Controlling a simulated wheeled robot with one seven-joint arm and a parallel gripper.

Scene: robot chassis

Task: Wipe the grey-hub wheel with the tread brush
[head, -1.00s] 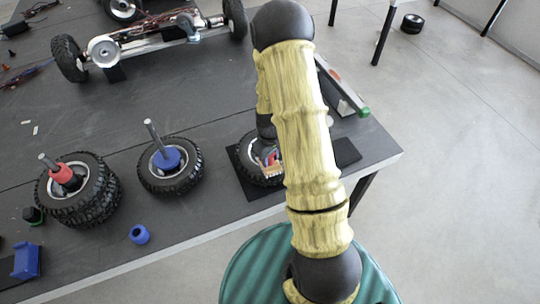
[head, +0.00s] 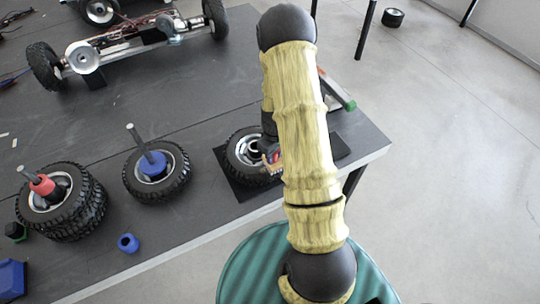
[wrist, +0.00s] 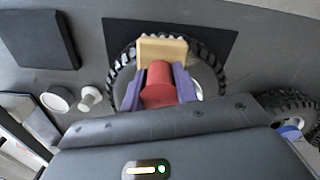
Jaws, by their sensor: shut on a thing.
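The tread brush has a red handle (wrist: 158,88) and a pale wooden block (wrist: 162,51). My gripper (wrist: 158,92) is shut on the red handle with its two purple-blue fingers. The grey-hub wheel (head: 238,158) lies flat on a black mat (head: 243,190) near the table's right end, partly hidden by my arm. In the wrist view the brush is in front of the wheel (wrist: 207,78), covering its middle. In the head view the brush is over the wheel's right side. I cannot tell whether the bristles touch it.
A wheel with a blue collar (head: 152,164) and stacked wheels with a red collar (head: 42,184) stand to the left. A blue ring (head: 128,243) lies near the front edge. A chassis (head: 130,45) stands at the back. A dark flat block (wrist: 45,45) lies beside the mat.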

